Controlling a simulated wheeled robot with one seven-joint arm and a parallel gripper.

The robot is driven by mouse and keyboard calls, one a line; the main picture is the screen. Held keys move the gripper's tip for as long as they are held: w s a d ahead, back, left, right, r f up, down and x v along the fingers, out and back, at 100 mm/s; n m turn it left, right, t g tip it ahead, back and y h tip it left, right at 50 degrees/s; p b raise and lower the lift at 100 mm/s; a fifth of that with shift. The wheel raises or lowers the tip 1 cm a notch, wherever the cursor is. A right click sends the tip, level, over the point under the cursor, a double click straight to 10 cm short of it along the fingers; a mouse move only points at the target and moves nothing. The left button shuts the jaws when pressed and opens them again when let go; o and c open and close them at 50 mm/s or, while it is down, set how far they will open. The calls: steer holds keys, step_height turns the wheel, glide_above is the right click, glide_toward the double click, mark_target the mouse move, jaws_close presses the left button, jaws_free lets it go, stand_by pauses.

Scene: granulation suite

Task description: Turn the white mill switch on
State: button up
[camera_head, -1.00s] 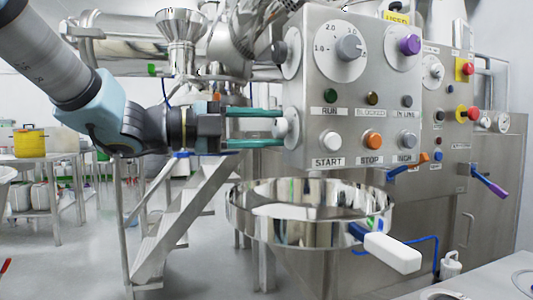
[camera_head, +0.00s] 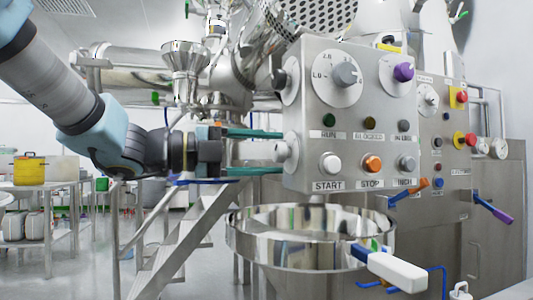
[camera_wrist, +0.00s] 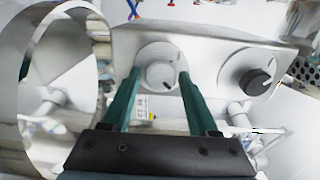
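A white rotary switch (camera_head: 282,151) sits on a round pale plate on the left side face of the steel control box (camera_head: 310,110). It also shows in the wrist view (camera_wrist: 160,75), facing the camera. My gripper (camera_head: 280,152) reaches in from the left with two green fingers, one above and one below the switch. In the wrist view my gripper (camera_wrist: 160,78) is open, its fingertips on either side of the knob with small gaps. I cannot tell whether either finger touches it. The knob's exact turn is too small to read.
A black knob (camera_wrist: 256,82) is on the same side face, above the switch in the head view. The box front carries START (camera_head: 331,163), STOP (camera_head: 372,164) and other buttons. A round steel basin (camera_head: 250,238) stands below, with a white-handled lever (camera_head: 397,272) in front.

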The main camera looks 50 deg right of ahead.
steer(key=shift+o, duration=1.1)
steer(key=shift+w, duration=0.1)
steer(key=v, duration=1)
steer(key=shift+a, duration=0.35)
steer(key=shift+w, duration=0.15)
